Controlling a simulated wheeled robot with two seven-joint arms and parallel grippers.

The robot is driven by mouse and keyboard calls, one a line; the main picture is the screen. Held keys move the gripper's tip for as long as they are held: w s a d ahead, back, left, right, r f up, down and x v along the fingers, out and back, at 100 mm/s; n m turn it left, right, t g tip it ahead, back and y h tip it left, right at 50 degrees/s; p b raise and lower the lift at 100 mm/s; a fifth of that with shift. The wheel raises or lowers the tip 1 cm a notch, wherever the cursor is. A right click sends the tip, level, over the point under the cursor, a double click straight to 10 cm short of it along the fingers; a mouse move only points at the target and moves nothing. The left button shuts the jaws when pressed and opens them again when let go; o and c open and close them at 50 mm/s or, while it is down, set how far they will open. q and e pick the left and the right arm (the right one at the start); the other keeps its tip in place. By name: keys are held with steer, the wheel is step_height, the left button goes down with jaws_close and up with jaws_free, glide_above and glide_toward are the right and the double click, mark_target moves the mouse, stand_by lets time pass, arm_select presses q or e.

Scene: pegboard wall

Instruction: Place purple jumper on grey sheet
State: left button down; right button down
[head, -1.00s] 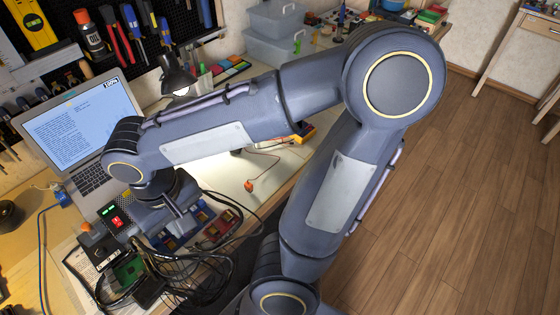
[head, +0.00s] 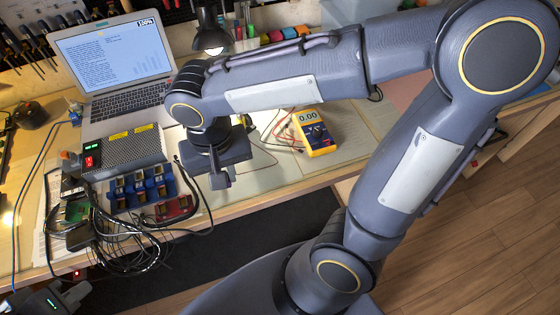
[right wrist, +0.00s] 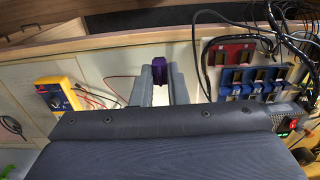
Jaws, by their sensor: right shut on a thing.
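The purple jumper (right wrist: 159,70) is between the two fingertips of my right gripper (right wrist: 160,82) in the right wrist view, held over the lit pale worktop area. In the head view my right gripper (head: 220,180) points down right of the blue blocks; the jumper cannot be made out there. Pale sheets cover the bench around the multimeter; a pale greyish one (head: 352,120) lies to its right in the head view. I cannot tell for sure that it is the grey sheet. Part of my left gripper (head: 48,302) shows at the lower left corner, its jaws unclear.
A yellow multimeter (head: 315,132) with red leads lies right of my right gripper. Blue blocks (head: 140,188), a red block (head: 174,208) and tangled black cables (head: 120,240) crowd the left. A power supply (head: 125,150), laptop (head: 110,60) and lamp (head: 210,35) stand behind.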

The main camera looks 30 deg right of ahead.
steer(key=w+d+f, duration=0.1)
steer(key=d+f, duration=0.1)
steer(key=d, duration=0.1)
steer(key=w+d+f, duration=0.2)
steer(key=d+f, duration=0.1)
steer(key=d, duration=0.1)
steer(key=w+d+f, duration=0.1)
steer(key=d+f, duration=0.2)
steer(key=shift+w+d+f, duration=0.15)
steer(key=shift+w+d, duration=0.15)
steer(key=shift+d, duration=0.1)
steer(key=shift+d+f, duration=0.2)
steer(key=shift+f, duration=0.1)
steer(key=shift+w+d+f+b, duration=0.1)
steer(key=shift+f+b, duration=0.15)
steer(key=shift+f, duration=0.65)
steer(key=shift+w+d+f+b, duration=0.1)
steer(key=shift+f+b, duration=0.15)
steer(key=shift+f, duration=0.6)
steer(key=shift+f, duration=0.2)
steer(key=c, duration=1.4)
jaws_free()
steer(key=shift+c, duration=0.2)
steer(key=shift+r, duration=0.15)
